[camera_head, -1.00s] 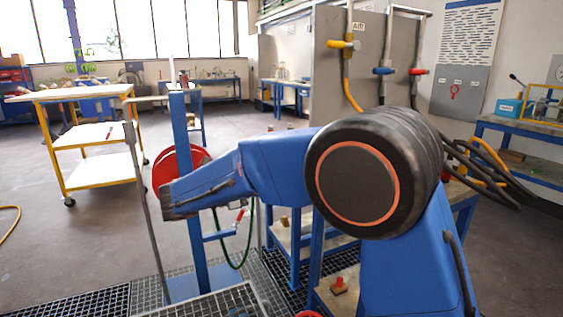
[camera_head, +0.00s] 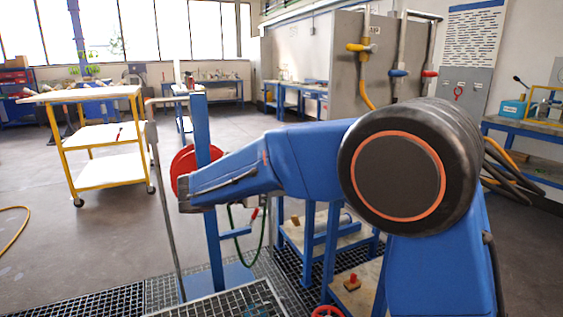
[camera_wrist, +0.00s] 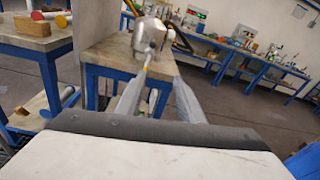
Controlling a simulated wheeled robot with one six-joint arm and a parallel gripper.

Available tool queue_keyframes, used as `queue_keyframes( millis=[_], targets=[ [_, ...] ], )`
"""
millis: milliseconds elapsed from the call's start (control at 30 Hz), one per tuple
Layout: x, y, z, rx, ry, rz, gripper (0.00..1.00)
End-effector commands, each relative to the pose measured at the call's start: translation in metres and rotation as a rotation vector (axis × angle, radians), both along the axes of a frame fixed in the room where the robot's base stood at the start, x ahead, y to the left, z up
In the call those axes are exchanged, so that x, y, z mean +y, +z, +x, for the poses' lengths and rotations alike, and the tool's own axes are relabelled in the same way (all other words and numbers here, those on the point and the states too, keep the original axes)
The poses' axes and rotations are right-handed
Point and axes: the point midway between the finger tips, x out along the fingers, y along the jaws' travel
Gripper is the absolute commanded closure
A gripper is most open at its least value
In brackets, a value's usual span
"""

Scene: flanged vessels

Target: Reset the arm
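My blue arm (camera_head: 300,160) fills the middle and right of the head view. Its large black joint with an orange ring faces the camera. My gripper does not show in the head view. In the wrist view my gripper (camera_wrist: 158,82) points away from the camera with its two grey fingers apart. Nothing is visibly held between them. A shiny metal vessel (camera_wrist: 150,33) stands on a workbench (camera_wrist: 112,56) beyond the fingertips. I cannot tell the exact gap between the fingers and the vessel.
A blue post (camera_head: 210,180) with a red hose reel (camera_head: 184,168) stands close to the arm's far end in the head view. A yellow-framed cart (camera_head: 100,135) stands at left. A grey cabinet (camera_head: 350,65) stands behind the arm. Open floor lies at left.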

Motion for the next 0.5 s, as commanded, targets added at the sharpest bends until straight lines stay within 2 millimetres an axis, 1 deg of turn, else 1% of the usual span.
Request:
queue_keyframes(
  millis=[33,167,267,367,500],
  targets=[
    [-0.01,0.0,-0.002,-0.004,-0.01,0.022,0.65],
    [-0.037,-0.001,-0.006,-0.017,-0.039,0.088,0.65],
    [-0.061,-0.004,-0.012,-0.032,-0.068,0.152,0.65],
    [-0.093,-0.007,-0.023,-0.058,-0.111,0.239,0.65],
    [-0.143,-0.017,-0.046,-0.113,-0.194,0.396,0.65]
  ],
)
